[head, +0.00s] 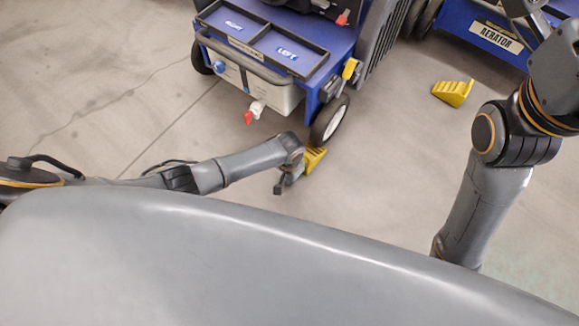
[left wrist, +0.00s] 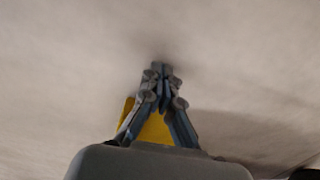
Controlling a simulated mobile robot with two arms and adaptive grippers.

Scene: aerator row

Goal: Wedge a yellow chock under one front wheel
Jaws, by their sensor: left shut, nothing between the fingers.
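A yellow chock (head: 316,159) with a stepped face is on the floor just below the front wheel (head: 331,121) of the blue machine (head: 270,40). I cannot tell whether it touches the tyre. My left gripper (head: 279,189) is low beside this chock, on its left, shut and empty. In the left wrist view the closed fingers (left wrist: 161,72) point at bare floor, and part of the yellow chock (left wrist: 152,130) shows behind them. A second yellow chock (head: 453,92) lies on open floor to the right. My right gripper is out of view below my right arm.
Another blue machine with an AERATOR label (head: 497,38) stands at the upper right. A red-tipped valve (head: 254,110) sticks out at the first machine's front. The concrete floor (head: 110,110) at left is clear.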

